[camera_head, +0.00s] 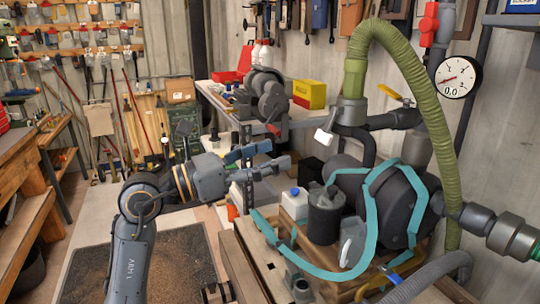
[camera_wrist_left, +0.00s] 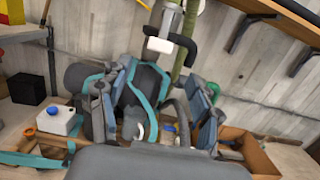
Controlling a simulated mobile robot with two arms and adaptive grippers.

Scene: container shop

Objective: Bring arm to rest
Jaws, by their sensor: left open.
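My left arm (camera_head: 135,225) rises from the lower left in the head view and bends to the right. My left gripper (camera_head: 279,156) is open and empty, in the air to the left of the pump machine with its fingers pointing right. In the left wrist view the two fingers of the gripper (camera_wrist_left: 158,118) stand apart, with the machine and its teal strap showing between and behind them. No held object shows. My right gripper is in neither view.
The dark pump (camera_head: 405,205) with a teal strap (camera_head: 370,225) stands on a wooden bench at right. A green hose (camera_head: 414,90) arches above it. A white canister (camera_head: 294,203) stands nearby. A workbench (camera_head: 30,190) is at left; a dark mat (camera_head: 180,268) covers floor between.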

